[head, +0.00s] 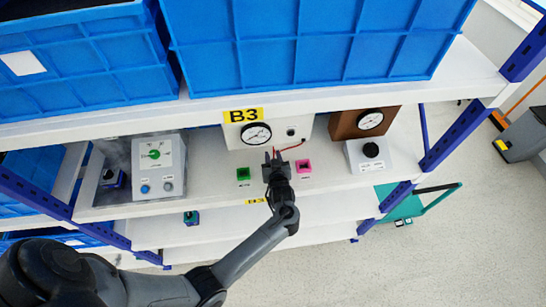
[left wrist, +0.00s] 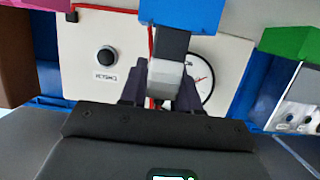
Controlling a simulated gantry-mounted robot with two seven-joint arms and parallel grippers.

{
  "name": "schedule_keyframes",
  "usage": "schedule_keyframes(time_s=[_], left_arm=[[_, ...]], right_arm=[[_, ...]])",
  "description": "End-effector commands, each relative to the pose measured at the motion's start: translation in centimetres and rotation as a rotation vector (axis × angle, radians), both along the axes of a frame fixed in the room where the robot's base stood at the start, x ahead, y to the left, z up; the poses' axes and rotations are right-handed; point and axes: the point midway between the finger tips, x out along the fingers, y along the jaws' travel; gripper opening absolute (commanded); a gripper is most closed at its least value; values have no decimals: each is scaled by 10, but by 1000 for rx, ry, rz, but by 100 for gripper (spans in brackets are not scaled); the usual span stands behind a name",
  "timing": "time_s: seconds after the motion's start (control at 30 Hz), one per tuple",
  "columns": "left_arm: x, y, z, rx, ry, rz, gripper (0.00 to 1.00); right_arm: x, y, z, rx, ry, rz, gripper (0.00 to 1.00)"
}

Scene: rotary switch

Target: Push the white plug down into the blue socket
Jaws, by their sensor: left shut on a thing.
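My left gripper (head: 272,160) reaches in over the shelf, between the green and pink sockets. In the left wrist view its two dark fingers (left wrist: 161,92) are shut on the white plug (left wrist: 165,77). A dark grey section (left wrist: 171,44) runs from the plug to the blue socket (left wrist: 185,12) and meets it in the picture. I cannot tell how deep it sits in the socket. In the head view my gripper hides the plug and blue socket. My right gripper is in neither view.
A green socket (head: 243,174) and a pink socket (head: 304,167) stand to either side. Behind is a white panel with a gauge (head: 256,134) and a red cable (head: 292,146). A grey control box (head: 158,164) is left. Blue crates (head: 310,50) fill the shelf above.

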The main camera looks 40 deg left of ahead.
Motion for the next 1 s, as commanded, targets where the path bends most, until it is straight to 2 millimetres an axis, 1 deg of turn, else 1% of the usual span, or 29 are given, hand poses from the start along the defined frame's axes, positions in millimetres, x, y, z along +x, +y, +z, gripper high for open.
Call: schedule_keyframes(time_s=[0.8,0.83,1.0], left_arm=[[0,0,-21,0,0,-1,1],[0,0,-20,0,0,-1,36],[0,0,-19,0,0,-1,61]], right_arm=[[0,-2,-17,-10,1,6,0],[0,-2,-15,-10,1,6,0],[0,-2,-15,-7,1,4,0]])
